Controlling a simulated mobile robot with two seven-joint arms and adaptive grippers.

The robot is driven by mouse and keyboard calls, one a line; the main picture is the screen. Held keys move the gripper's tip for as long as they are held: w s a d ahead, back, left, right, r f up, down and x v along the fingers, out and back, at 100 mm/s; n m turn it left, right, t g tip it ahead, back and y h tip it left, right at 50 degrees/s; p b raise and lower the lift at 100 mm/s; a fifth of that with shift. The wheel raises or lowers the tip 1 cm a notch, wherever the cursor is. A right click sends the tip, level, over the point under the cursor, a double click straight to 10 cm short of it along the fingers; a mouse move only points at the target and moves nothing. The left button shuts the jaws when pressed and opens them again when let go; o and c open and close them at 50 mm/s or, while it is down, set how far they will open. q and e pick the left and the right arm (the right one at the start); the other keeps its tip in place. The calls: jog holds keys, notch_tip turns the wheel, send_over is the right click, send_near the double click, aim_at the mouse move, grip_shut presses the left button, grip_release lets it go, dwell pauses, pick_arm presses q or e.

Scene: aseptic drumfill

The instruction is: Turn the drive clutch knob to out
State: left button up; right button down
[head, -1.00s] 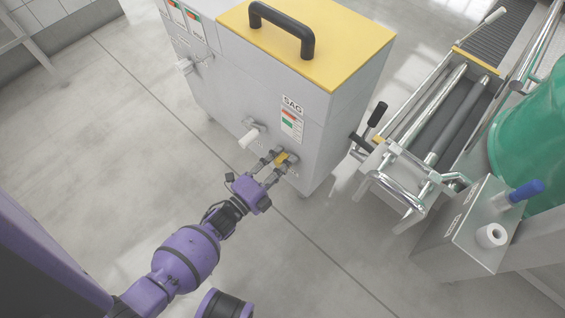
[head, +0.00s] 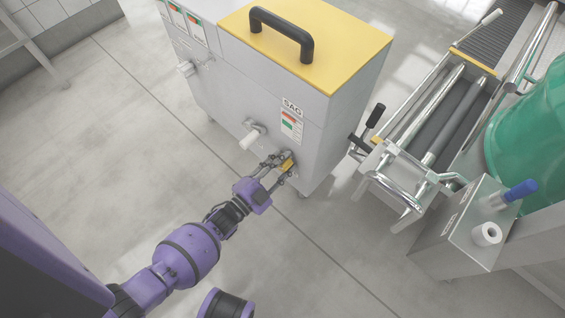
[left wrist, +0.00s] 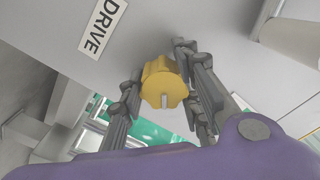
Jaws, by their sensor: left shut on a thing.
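The drive clutch knob is a yellow lobed knob (left wrist: 163,84) on the grey cabinet's face, beside a "DRIVE" label (left wrist: 103,27) in the left wrist view. In the head view the knob (head: 287,164) is low on the cabinet, near its front corner. My left gripper (left wrist: 160,92) has one finger on each side of the knob and is shut on it. It also shows in the head view (head: 278,170), and it partly covers the knob there. My right gripper is not in view.
The grey cabinet (head: 250,100) has a yellow lid with a black handle (head: 282,36). A white-ended valve handle (head: 250,140) sticks out just left of the knob. A roller conveyor (head: 425,120), a green drum (head: 535,120) and a grey box with a blue handle (head: 522,189) stand to the right.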

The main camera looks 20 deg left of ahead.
pick_arm(q)
jog(key=n, duration=0.2)
jog(key=shift+s+d+f+n, duration=0.2)
jog(key=shift+s+d+n, duration=0.05)
jog(key=shift+n, duration=0.15)
jog(key=n, duration=0.2)
jog(key=shift+r+n+p, duration=0.1)
jog(key=shift+n+p, duration=0.2)
jog(key=shift+n, duration=0.1)
jog(key=n, duration=0.4)
jog(key=shift+r, duration=0.1)
jog(key=shift+n, duration=0.3)
jog(key=shift+d, duration=0.1)
jog(key=o, duration=1.1)
jog(key=shift+r, duration=0.1)
jog(key=shift+c, duration=0.2)
jog(key=shift+a, duration=0.2)
